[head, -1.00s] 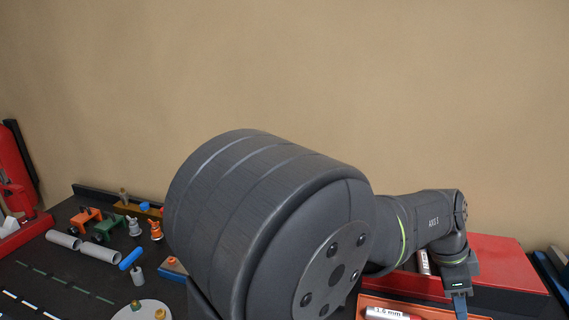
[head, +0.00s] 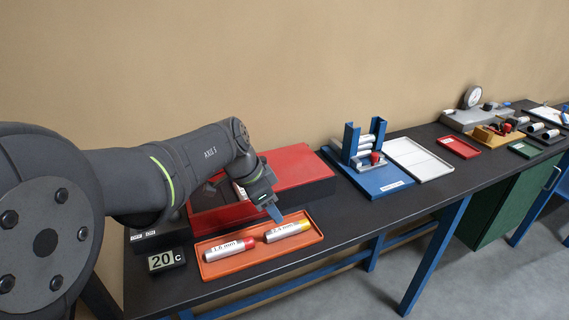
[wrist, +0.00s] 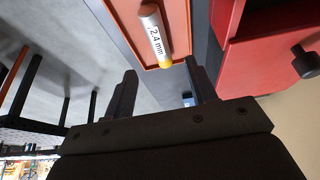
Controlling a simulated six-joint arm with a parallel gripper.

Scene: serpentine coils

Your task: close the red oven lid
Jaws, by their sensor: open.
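The red oven (head: 217,217) is a low box behind the orange tray. A rod-like cylinder shows inside its uncovered left part, partly hidden by my arm. The flat red lid (head: 300,164) lies to the right of that opening. In the wrist view a red surface (wrist: 262,62) with a dark round knob (wrist: 305,62) fills the right side; I cannot tell which part it is. My gripper (head: 274,213) is above the right part of the orange tray, in front of the oven. In the wrist view its fingers (wrist: 161,85) are apart with nothing between them.
The orange tray (head: 222,267) holds a 1.6 mm cylinder (head: 230,249) and a 2.4 mm cylinder (head: 287,231), which also shows near my fingers in the wrist view (wrist: 156,36). A display reading 20 C (head: 166,260) stands left. A blue stand (head: 367,180) is right of the lid.

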